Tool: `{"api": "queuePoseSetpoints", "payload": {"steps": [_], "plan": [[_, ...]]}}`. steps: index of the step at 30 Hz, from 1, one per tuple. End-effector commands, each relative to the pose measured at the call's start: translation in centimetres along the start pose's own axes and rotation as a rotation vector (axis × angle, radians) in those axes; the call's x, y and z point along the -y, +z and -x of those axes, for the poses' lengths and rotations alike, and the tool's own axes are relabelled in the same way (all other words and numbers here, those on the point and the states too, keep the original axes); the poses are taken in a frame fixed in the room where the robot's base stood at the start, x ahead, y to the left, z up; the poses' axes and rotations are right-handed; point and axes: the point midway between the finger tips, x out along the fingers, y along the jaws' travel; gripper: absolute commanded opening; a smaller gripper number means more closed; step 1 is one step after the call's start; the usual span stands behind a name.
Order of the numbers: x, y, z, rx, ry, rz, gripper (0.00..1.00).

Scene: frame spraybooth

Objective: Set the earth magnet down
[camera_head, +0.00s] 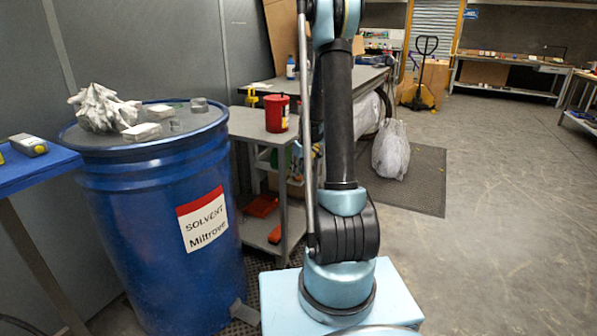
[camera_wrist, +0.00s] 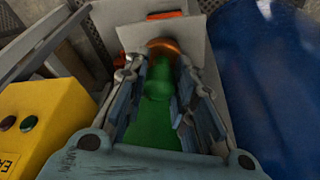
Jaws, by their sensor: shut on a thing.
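My gripper (camera_wrist: 163,68) shows in the wrist view, with its two fingers on either side of a green piece with a copper-coloured round end, which I take to be the earth magnet (camera_wrist: 160,82). The gripper is shut on it. The copper end points away from the wrist, toward a pale grey panel or shelf (camera_wrist: 208,82). I cannot tell whether the magnet touches that surface. Neither the gripper nor the magnet shows in the head view, where only part of my arm stands in the middle.
A blue solvent drum (camera_head: 150,220), also right in the wrist view (camera_wrist: 275,80), carries a crumpled pale object (camera_head: 103,108) and small boxes. A grey cart (camera_head: 255,125) holds a red canister (camera_head: 277,113). A yellow box with buttons (camera_wrist: 45,110) is close left of the gripper.

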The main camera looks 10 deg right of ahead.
Motion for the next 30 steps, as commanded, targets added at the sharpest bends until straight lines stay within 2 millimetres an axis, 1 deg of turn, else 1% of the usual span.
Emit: {"api": "queuePoseSetpoints", "payload": {"steps": [8, 9, 11, 12, 23, 26, 30], "plan": [[0.0, 0.1, -0.1, 0.0, 0.0, 0.0, 0.0], [0.0, 0.1, -0.1, 0.0, 0.0, 0.0, 0.29], [0.0, 0.1, -0.1, 0.0, 0.0, 0.0, 0.42], [0.0, 0.1, -0.1, 0.0, 0.0, 0.0, 0.45], [0.0, 0.0, 0.1, 0.0, 0.0, -0.001, 0.45], [0.0, 0.1, 0.6, 0.0, 0.0, -0.001, 0.45], [-0.1, 0.1, 2.1, 0.0, 0.0, -0.001, 0.45]]}}
